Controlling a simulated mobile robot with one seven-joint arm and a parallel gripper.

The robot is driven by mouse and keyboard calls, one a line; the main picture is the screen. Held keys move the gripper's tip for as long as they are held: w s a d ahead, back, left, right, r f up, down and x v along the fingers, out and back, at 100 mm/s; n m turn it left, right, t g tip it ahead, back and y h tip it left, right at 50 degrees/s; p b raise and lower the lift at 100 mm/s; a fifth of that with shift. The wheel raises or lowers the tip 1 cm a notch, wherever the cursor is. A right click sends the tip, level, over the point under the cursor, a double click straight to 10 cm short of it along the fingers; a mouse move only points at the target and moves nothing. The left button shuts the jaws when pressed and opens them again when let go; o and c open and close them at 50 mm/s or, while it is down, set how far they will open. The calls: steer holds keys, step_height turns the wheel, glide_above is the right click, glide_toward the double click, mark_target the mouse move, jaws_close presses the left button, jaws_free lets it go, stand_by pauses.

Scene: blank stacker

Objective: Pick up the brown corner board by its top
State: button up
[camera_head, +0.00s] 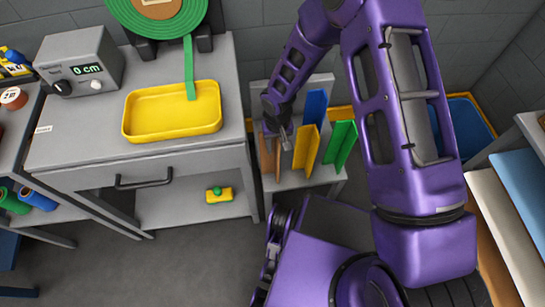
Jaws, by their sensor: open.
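The brown corner board (268,158) stands upright on a small grey stand (296,181) in the middle of the head view, leftmost of the boards there. My gripper (279,138) is open at the top of the brown board. The fingers are small in this view, and I cannot tell whether they touch the board or sit around its top edge. My purple forearm comes down from above and hides part of the stand's back.
Beside the brown board stand a yellow (306,149), a blue (315,107) and a green corner board (341,146). A grey workbench (72,139) with a yellow tray (172,110) is at left. A blue bin (466,128) stands behind my arm.

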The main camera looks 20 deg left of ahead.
jaws_close()
stand_by(0.5)
